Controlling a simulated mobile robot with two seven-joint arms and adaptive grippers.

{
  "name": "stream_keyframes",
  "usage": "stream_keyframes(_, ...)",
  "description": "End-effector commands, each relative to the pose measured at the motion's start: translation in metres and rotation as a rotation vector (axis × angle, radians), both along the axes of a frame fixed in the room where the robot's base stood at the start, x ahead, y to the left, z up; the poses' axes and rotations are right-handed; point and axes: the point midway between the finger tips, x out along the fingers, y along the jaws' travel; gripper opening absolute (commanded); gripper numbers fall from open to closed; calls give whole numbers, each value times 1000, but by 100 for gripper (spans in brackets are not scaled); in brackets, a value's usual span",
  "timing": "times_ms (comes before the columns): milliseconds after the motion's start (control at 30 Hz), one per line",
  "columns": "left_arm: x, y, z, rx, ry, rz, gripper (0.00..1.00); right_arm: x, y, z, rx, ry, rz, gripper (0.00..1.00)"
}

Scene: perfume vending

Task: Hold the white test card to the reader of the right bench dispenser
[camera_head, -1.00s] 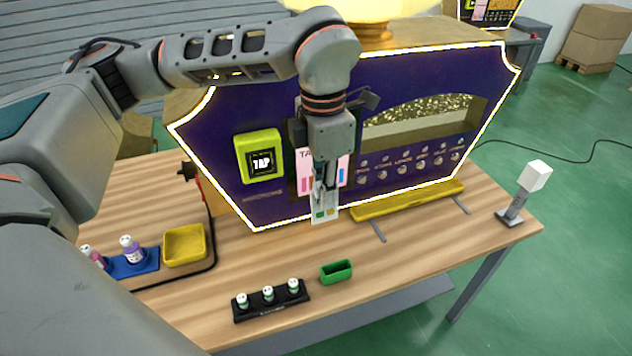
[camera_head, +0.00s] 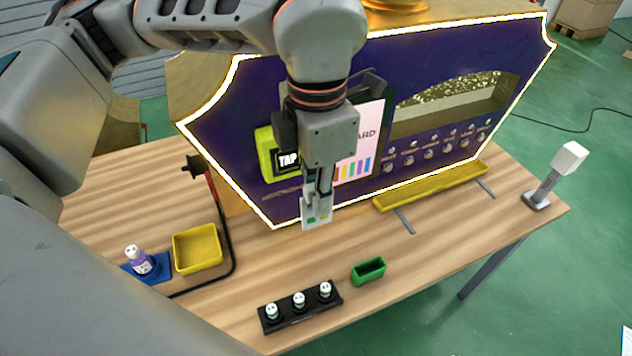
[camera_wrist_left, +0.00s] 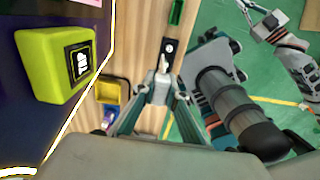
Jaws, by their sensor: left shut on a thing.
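My left gripper (camera_head: 317,192) is shut on the white test card (camera_head: 316,214), which hangs below the fingertips with small coloured patches showing. The card is in front of the purple dispenser (camera_head: 235,130) with its glowing white edge. The yellow-green reader box (camera_head: 265,154), marked TAP, is on the dispenser's front, left of my gripper and partly hidden by it. The reader also shows in the left wrist view (camera_wrist_left: 38,62), left of the left fingers (camera_wrist_left: 157,112). The card is apart from the reader. A small grey gripper (camera_wrist_left: 265,25), apparently my right one, shows in the wrist view; its jaws are unclear.
On the wooden table (camera_head: 230,312) are a yellow tray (camera_head: 197,268), a black rack (camera_head: 285,314) with small bottles, a green box (camera_head: 369,270), a purple bottle (camera_head: 141,262) and a white-headed stand (camera_head: 560,170). A yellow ledge (camera_head: 430,187) runs below the dispenser.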

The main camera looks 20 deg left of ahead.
Motion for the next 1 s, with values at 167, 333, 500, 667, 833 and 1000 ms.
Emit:
stream_keyframes(167,-3,-1,0,3,0,1,0,0,0,0,0,0,0,0)
stream_keyframes(333,4,6,1,2,-1,3,0,1,0,4,-1,-2,0,0)
stream_keyframes(500,15,20,1,2,1,4,0,2,0,10,-1,-5,-1,0)
stream_keyframes(667,27,33,1,1,2,5,0,3,0,15,-1,-8,-1,0)
stream_keyframes(833,39,47,1,3,1,5,0,3,0,19,-1,-9,0,0)
stream_keyframes(1000,50,60,0,2,-1,3,0,3,0,18,-1,-9,0,0)
